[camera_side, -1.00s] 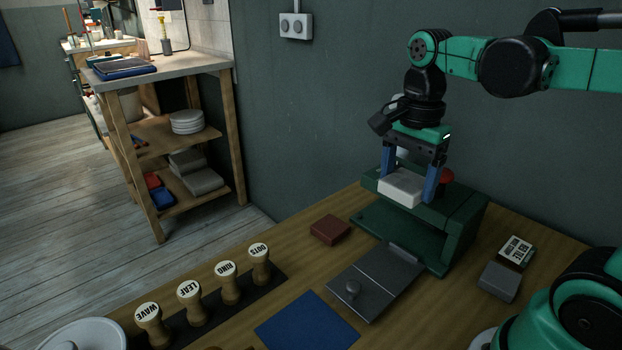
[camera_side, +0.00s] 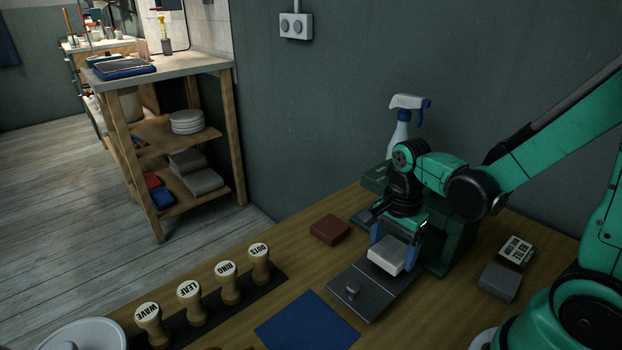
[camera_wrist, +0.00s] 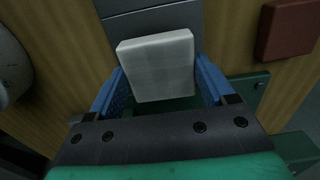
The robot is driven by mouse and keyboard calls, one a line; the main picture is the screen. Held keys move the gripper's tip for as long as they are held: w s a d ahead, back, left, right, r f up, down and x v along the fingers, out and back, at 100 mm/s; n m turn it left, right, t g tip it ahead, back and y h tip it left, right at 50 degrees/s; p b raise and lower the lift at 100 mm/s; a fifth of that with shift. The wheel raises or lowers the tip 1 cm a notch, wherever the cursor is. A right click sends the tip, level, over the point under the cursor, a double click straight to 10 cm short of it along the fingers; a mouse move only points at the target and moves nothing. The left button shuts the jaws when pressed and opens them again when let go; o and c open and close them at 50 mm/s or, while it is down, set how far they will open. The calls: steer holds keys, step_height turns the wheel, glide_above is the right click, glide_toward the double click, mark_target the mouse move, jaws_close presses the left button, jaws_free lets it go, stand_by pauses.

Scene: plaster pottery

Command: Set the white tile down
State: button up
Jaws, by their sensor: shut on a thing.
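The white tile (camera_side: 389,255) is a small pale block between the blue fingers of my gripper (camera_side: 393,247). In the side view it is low, over the back end of a grey metal plate with a knob (camera_side: 362,290), beside the green press (camera_side: 437,260). In the wrist view the tile (camera_wrist: 158,62) sits between the two fingertips (camera_wrist: 163,80), its near end over green metal and its far end toward the grey plate (camera_wrist: 150,20). I cannot tell whether its underside touches the plate.
A red-brown block (camera_side: 330,229) lies left of the press. A blue mat (camera_side: 306,322) lies in front. Stamps (camera_side: 228,283) stand on a dark strip at left. A grey block (camera_side: 499,281) and a labelled block (camera_side: 516,251) lie at right. A spray bottle (camera_side: 400,130) stands behind.

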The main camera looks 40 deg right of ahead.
mark_target(392, 250)
steer(key=shift+f, duration=0.7)
steer(key=o, duration=1.3)
steer(key=shift+f, duration=0.1)
steer(key=shift+c, duration=0.2)
step_height(392, 250, up, 12)
steer(key=a+n+t, duration=0.1)
steer(key=n+t, duration=0.1)
steer(key=n, duration=0.4)
steer(key=w+a+n+t, duration=0.1)
steer(key=a+n+t, duration=0.1)
steer(key=n, duration=0.4)
steer(key=w+a+n+t, duration=0.1)
steer(key=n+t, duration=0.2)
steer(key=n, duration=0.3)
steer(key=shift+a+f, duration=0.2)
steer(key=shift+a, duration=0.2)
